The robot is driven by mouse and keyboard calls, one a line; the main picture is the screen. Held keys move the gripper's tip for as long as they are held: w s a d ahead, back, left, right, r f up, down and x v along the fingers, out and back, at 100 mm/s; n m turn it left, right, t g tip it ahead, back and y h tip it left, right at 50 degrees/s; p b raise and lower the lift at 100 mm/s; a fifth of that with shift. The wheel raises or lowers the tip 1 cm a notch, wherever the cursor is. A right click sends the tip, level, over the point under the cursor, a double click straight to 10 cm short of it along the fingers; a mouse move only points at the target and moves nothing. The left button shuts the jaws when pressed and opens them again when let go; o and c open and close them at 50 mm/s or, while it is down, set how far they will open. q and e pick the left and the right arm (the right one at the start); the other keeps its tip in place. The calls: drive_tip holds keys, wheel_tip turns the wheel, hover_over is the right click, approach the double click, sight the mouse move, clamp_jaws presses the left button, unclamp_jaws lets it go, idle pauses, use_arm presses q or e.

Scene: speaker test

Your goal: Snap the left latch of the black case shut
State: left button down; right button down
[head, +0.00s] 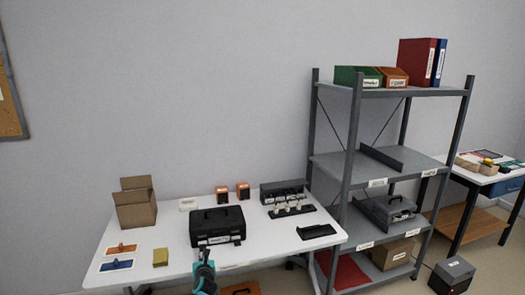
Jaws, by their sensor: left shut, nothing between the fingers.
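The black case (217,224) sits on the white table (170,262), its lid down and its handle on top. A pale label strip shows low on its front. My left gripper (205,253) is shut and empty, just in front of the case's lower left front, near where the left latch would be. The latch is too small and partly hidden behind the gripper, so I cannot tell its state. I cannot tell whether the fingertips touch the case. My right gripper is not in view.
A cardboard box (136,208) stands left of the case. A black tray (316,231) and a grey case-like box (284,190) with pale pieces in front lie to the right. A yellow block (160,257) lies at front left. A metal shelf (380,170) stands beyond the table's right end.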

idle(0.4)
use_arm(q)
drive_tip(key=f+v, duration=0.1)
drive_tip(key=v, duration=0.5)
drive_tip(key=shift+s+d+f, duration=0.15)
drive_tip(key=shift+s+d, duration=0.05)
drive_tip(key=shift+s, duration=0.3)
